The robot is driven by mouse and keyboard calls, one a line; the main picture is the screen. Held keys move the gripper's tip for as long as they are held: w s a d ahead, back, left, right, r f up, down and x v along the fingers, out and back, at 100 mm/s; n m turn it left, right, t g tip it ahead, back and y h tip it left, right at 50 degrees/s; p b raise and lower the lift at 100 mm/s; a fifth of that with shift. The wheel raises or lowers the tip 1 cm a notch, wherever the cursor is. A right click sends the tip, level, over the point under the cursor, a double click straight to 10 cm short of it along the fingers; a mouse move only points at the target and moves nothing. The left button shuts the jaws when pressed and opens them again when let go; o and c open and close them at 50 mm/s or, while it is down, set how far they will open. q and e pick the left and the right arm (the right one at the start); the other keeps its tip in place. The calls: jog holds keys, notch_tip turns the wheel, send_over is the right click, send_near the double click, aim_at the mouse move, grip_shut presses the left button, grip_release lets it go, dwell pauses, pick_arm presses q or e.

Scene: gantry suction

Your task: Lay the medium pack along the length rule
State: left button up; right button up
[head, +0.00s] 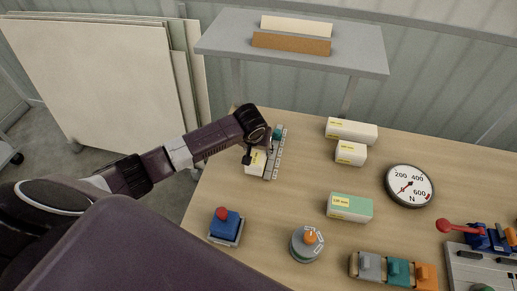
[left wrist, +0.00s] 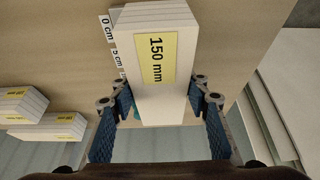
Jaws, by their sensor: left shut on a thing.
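My left gripper (head: 251,153) is shut on a white pack (head: 256,163) with a yellow label. In the left wrist view this pack (left wrist: 155,62) reads "150 mm" and sits between the two blue fingers. The length rule (head: 276,157), a pale strip with marks, lies on the table just right of the pack. In the left wrist view the rule (left wrist: 107,30) shows "0 cm" and "5 cm" along the pack's side. The pack lies roughly parallel to the rule; I cannot tell whether it touches the table. A small teal piece (head: 277,133) is at the rule's far end.
A long white pack (head: 352,131), a shorter one (head: 350,153) and a green-topped pack (head: 349,207) lie to the right. A dial gauge (head: 410,186), a red-knobbed blue box (head: 226,225) and a round knob (head: 307,243) stand around. The table between is clear.

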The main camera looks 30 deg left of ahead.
pick_arm(q)
jog(key=shift+f+b, duration=0.45)
jog(key=shift+f, duration=1.05)
jog(key=o, duration=1.5)
jog(key=shift+o, duration=0.2)
jog(key=shift+s, duration=0.1)
jog(key=v, duration=1.2)
